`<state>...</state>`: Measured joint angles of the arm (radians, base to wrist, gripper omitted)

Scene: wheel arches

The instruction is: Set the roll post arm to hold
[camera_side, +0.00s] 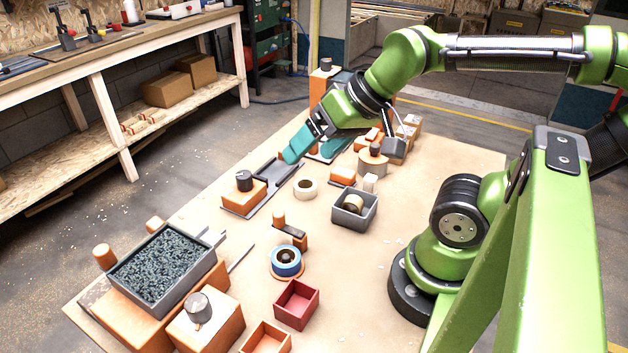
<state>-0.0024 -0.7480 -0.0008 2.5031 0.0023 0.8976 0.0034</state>
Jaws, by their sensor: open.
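My gripper (308,154) is over the far left part of the table, pointing down and left. Its teal fingers are apart, with nothing visible between them. What looks like the roll post is a short orange post (279,219) near the middle of the table, with a dark arm (292,231) reaching right from it. The arm's exact setting is too small to tell. A blue roll (286,261) sits on a round orange base just in front of it. My gripper is well behind the post and apart from it.
A grey tray of dark granules (162,265) and a knobbed orange block (207,325) stand front left. A red box (296,304) is at the front, a grey bin (354,209) right of centre. Several orange blocks crowd the back near my gripper. The table's right middle is mostly clear.

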